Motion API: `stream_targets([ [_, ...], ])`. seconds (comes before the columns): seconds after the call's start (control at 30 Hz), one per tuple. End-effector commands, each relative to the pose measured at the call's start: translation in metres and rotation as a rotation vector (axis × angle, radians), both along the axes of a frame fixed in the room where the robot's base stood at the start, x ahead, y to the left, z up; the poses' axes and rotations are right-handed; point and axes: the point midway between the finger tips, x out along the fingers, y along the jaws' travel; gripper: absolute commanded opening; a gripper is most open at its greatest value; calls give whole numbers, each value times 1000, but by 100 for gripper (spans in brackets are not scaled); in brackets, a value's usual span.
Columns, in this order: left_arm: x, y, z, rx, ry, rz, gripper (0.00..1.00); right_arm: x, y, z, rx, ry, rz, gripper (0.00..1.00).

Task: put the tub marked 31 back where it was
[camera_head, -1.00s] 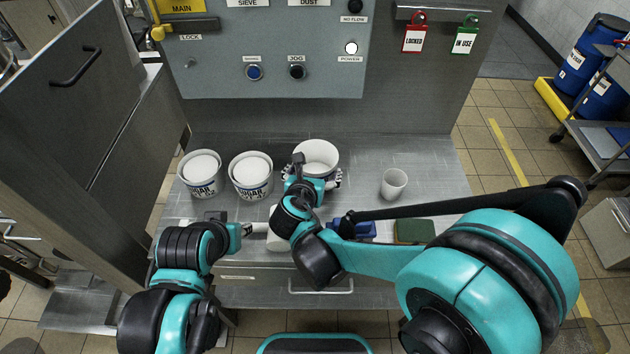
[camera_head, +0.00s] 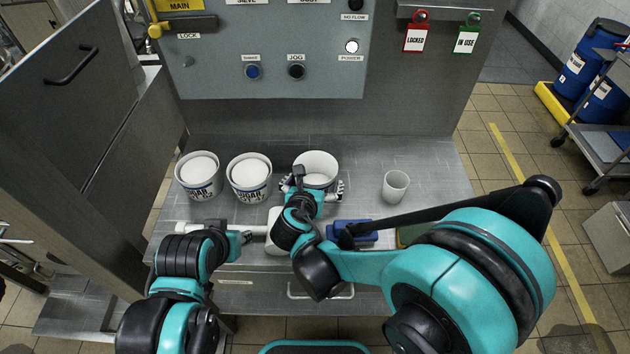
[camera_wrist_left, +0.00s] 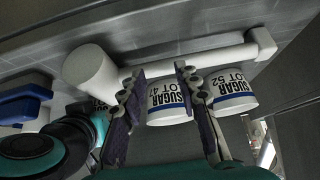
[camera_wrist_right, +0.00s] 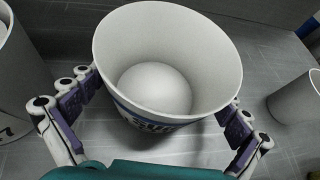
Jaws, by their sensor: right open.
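Two white sugar tubs with white contents stand at the back left of the steel bench: the far left one (camera_head: 199,177) and one beside it (camera_head: 249,179). In the left wrist view labels read LOT 52 (camera_wrist_left: 231,88) and LOT 4-something (camera_wrist_left: 168,100). A third tub (camera_head: 316,166) stands to their right; its lot number is hidden. My right gripper (camera_wrist_right: 158,110) is open, with its fingers on either side of this tub; it holds a rounded white mass. My left gripper (camera_wrist_left: 156,70) is open near a long white handle (camera_wrist_left: 200,58).
A small white cup (camera_head: 395,186) stands right of the third tub. The control panel (camera_head: 270,45) rises behind the bench.

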Motion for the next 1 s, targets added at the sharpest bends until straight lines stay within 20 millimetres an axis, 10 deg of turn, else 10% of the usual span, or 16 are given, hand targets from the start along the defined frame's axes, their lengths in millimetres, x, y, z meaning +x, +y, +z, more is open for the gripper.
stream_targets([
  [0.6,0,0,40,0,0,0,32,-88,19,55,0,0,4,100],
  [1.0,0,0,44,0,0,0,32,-103,21,61,1,0,0,100],
])
